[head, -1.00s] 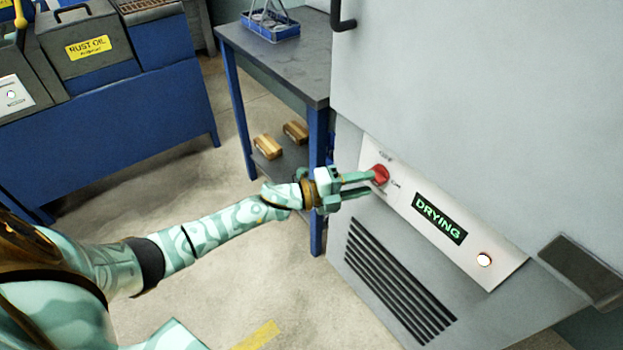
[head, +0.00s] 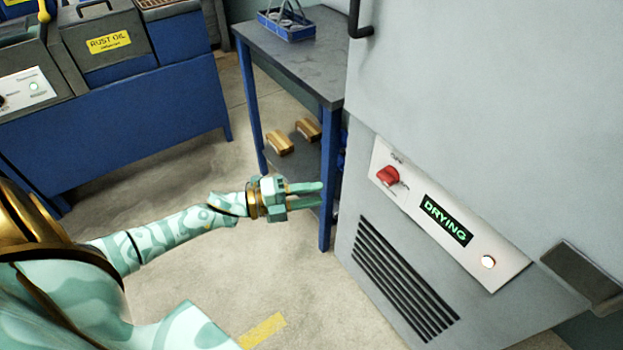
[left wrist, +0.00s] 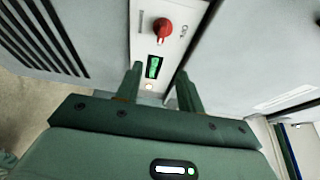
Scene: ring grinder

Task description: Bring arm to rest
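My left gripper (head: 304,195) is stretched out in front of the grey drying machine (head: 460,110), to the left of its control panel. Its two fingers are apart with nothing between them. The red knob (head: 388,175) on the panel is clear of the fingers. In the left wrist view the red knob (left wrist: 162,31) and the green display (left wrist: 153,67) show beyond the spread fingertips (left wrist: 160,75). The display (head: 446,220) reads "DRYING". My right gripper is not in view.
A blue-legged table (head: 290,70) with a blue basket (head: 286,24) stands behind my left gripper. Two wooden blocks (head: 279,142) lie on its lower shelf. A blue rust oil station (head: 120,120) stands at the left. The floor (head: 290,290) between is open.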

